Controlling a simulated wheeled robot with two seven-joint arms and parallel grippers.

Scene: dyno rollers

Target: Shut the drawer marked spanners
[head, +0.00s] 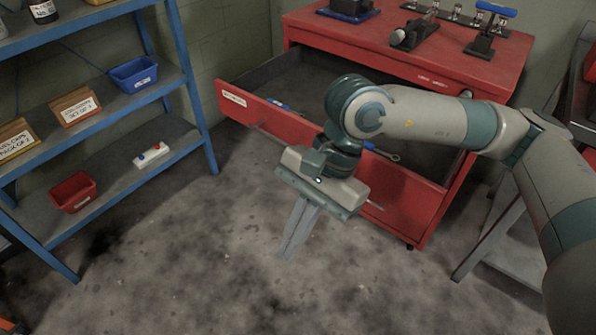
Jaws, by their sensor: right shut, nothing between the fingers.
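The red drawer (262,118) stands pulled far out of the red cabinet (455,215). A white label sits at the left end of its front, too small to read surely. A few tools, one a wrench with a blue part, lie inside the drawer. My right gripper (290,250) is shut and empty, its fingers pointing down in front of the drawer front. My right arm and wrist hide the middle of the drawer front and part of its inside. I cannot tell whether the gripper touches the drawer. My left gripper is not in view.
A blue shelf rack (190,75) stands at the left with a blue bin (134,73), a red bin (73,192) and boxes. Tools and a vice-like device (414,33) stand on the cabinet top. A grey table leg (490,235) is at the right. The floor in front is clear.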

